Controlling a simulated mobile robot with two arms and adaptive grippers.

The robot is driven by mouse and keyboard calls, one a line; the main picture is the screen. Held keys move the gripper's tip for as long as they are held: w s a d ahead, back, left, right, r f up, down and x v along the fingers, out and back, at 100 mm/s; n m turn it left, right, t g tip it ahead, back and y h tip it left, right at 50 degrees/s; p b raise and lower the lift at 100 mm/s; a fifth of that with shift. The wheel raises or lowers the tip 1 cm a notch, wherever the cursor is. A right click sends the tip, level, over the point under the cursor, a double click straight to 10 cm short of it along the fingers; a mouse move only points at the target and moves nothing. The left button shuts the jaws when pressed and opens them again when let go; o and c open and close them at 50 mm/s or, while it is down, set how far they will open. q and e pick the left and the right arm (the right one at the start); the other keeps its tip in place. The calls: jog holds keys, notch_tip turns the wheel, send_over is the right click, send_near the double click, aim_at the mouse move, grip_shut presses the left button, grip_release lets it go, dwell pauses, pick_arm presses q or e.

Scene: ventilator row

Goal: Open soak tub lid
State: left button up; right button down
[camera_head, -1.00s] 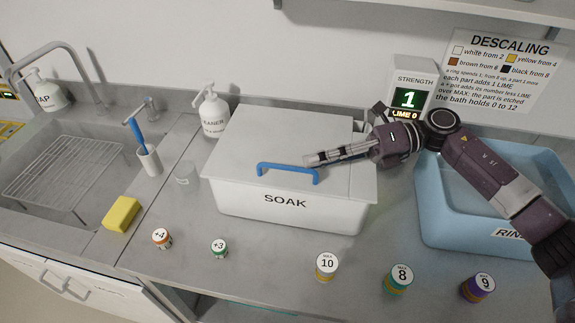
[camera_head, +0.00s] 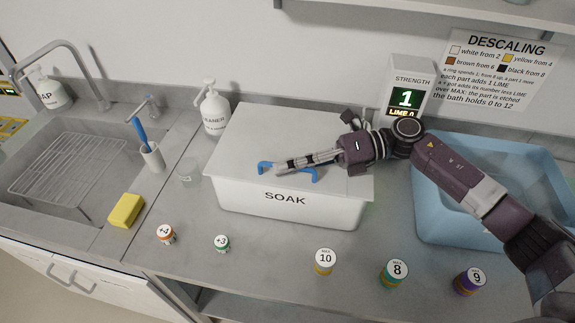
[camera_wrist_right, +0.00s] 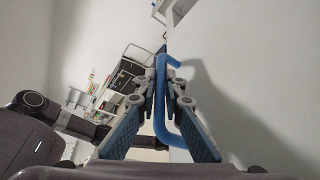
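The white soak tub (camera_head: 310,208), marked SOAK, stands mid-counter with its pale flat lid (camera_head: 275,135) lying shut on top. A blue bar handle (camera_head: 303,175) is fixed near the lid's front edge. My right gripper (camera_head: 278,169) reaches in from the right, low over the lid, with its fingertips at the handle and covering part of it. In the right wrist view, the blue handle (camera_wrist_right: 160,100) runs between the two fingers (camera_wrist_right: 165,85). Narrow gaps seem to show beside it, so the fingers look open around it. My left gripper is not in view.
A blue rinse tub (camera_head: 430,225) stands right, under my right arm. The strength display (camera_head: 407,90) reads 1 behind. A cleaner bottle (camera_head: 214,112) and clear cup (camera_head: 189,172) stand left of the soak tub. Several ringed parts, such as the 10 (camera_head: 325,262), line the front.

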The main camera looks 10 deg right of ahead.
jog(key=shift+r, duration=0.1)
jog(key=shift+w+r, duration=0.15)
jog(key=shift+r, duration=0.4)
jog(key=w+d+r+m+g+y, duration=0.1)
jog(key=w+r+m, duration=0.3)
jog(key=r, duration=0.9)
jog(key=shift+w+d+m+y, duration=0.4)
jog(key=shift+w+d+y, duration=0.15)
jog(key=shift+w, duration=0.7)
jog(key=c, duration=2.3)
grip_release()
jog(key=shift+d+f, duration=0.1)
jog(key=d, duration=0.8)
jog(key=w+d, duration=0.1)
jog(key=d, duration=0.3)
jog(key=shift+r, duration=0.25)
